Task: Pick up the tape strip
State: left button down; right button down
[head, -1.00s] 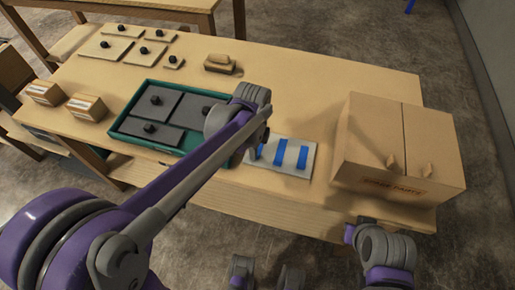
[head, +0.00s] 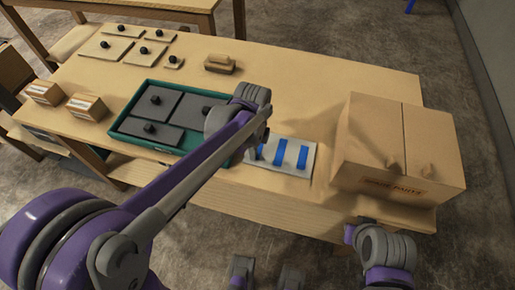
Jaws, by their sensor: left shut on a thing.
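A pale card (head: 265,178) with several blue tape strips (head: 281,154) lies at the table's front edge, left of the big carton. My left arm crosses the green tray, and its far end covers the card's left side. My left gripper (head: 258,139) is at that end, beside the leftmost blue strip. It is shut on a tape strip, but its fingertips and the held strip are mostly hidden by the arm. My right arm is at the lower right, in front of the carton, and its gripper cannot be made out.
The green tray (head: 119,128) holds dark plates with black knobs. A carton (head: 385,145) fills the table's right end. A wooden block (head: 220,64) and pale knobbed plates (head: 101,47) lie at the back. Two small boxes (head: 86,107) stand left. The back right is clear.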

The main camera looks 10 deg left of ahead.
pick_arm(q)
jog(key=shift+r, duration=0.1)
dwell(0.3)
notch_tip(320, 180, up, 14)
jog(key=p, duration=0.4)
dwell(0.3)
